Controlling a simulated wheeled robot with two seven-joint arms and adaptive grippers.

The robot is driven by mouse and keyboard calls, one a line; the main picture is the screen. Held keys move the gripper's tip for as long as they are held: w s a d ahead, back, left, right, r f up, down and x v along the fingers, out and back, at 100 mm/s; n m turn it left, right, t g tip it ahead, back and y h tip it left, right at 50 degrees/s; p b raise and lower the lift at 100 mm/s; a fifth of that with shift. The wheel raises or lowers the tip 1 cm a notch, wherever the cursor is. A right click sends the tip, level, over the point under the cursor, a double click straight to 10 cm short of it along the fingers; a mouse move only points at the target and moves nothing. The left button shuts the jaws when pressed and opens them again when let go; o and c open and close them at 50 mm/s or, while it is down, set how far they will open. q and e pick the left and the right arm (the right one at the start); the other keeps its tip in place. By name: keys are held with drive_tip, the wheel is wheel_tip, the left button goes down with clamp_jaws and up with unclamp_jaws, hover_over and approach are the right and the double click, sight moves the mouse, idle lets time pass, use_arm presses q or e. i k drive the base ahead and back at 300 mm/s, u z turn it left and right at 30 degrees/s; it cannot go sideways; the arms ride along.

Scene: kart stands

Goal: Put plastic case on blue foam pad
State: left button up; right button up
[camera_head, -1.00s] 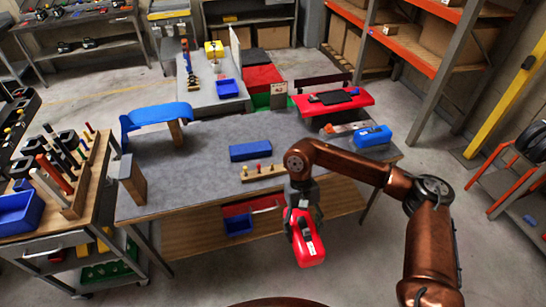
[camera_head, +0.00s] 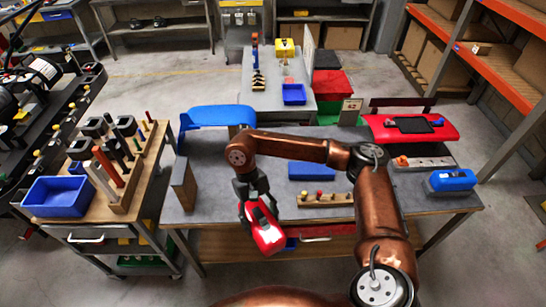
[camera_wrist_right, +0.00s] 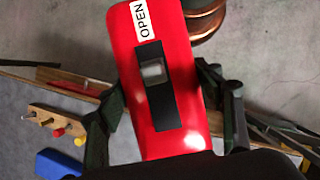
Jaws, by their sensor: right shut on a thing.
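My right gripper (camera_head: 252,192) is shut on the red plastic case (camera_head: 265,230) and holds it in front of the near edge of the grey table. In the right wrist view the red case (camera_wrist_right: 160,75) sits between the two fingers (camera_wrist_right: 168,110), with a black latch and a white OPEN label facing the camera. My left gripper is not in view.
A red padded surface (camera_head: 385,128) is at the back right. A tool cart (camera_head: 150,172) stands left.

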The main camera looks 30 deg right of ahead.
sight(312, 168)
drive_tip(key=u, duration=0.2)
drive_tip(key=i, duration=0.7)
drive_tip(key=z, duration=0.6)
drive_tip(key=i, duration=0.9)
drive_tip(key=z, duration=0.7)
